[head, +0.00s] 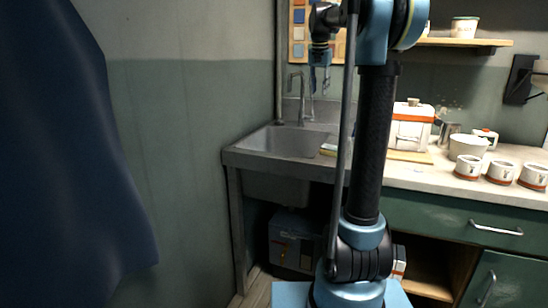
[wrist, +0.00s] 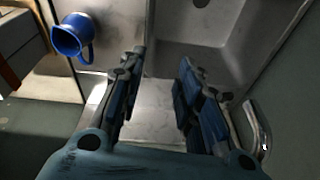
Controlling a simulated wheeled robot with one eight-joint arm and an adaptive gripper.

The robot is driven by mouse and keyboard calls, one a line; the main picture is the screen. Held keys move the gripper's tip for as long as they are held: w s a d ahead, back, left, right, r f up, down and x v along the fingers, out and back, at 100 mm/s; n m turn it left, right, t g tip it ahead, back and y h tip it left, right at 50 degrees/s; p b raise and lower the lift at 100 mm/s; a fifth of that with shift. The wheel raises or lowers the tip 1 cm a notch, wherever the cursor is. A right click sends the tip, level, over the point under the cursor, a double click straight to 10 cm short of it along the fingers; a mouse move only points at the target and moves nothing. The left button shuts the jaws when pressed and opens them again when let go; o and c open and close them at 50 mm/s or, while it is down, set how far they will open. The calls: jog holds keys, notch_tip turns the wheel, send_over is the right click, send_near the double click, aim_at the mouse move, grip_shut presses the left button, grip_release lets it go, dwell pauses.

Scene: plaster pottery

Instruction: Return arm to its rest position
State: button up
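My gripper (head: 319,78) hangs in the upper middle of the head view, pointing down above the sink area, left of my upright arm column. In the wrist view my gripper (wrist: 161,57) shows two blue and black fingers spread apart, with nothing between them. The grey sink (wrist: 190,65) lies below and beyond the fingers; it also shows in the head view (head: 285,141). My arm is raised and folded, with its upper joint at the top edge of the head view.
A blue mug (wrist: 66,40) stands left of the fingers in the wrist view. A faucet (head: 297,98) rises behind the sink. A dark blue shape (head: 65,170) fills the left.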

jog(key=s+f+n, duration=0.2)
jog(key=s+f, duration=0.6)
jog(key=s, duration=0.4)
jog(key=s+f+n, duration=0.1)
jog(key=s+f, duration=0.6)
jog(key=s, duration=0.5)
jog(key=s+f+n, duration=0.3)
jog(key=s+f, duration=1.5)
jog(key=f, duration=0.4)
jog(key=shift+s+y, duration=0.15)
jog(key=shift+y, duration=0.25)
jog(key=shift+d, duration=0.1)
jog(key=shift+w+f, duration=0.2)
jog(key=shift+w, duration=0.25)
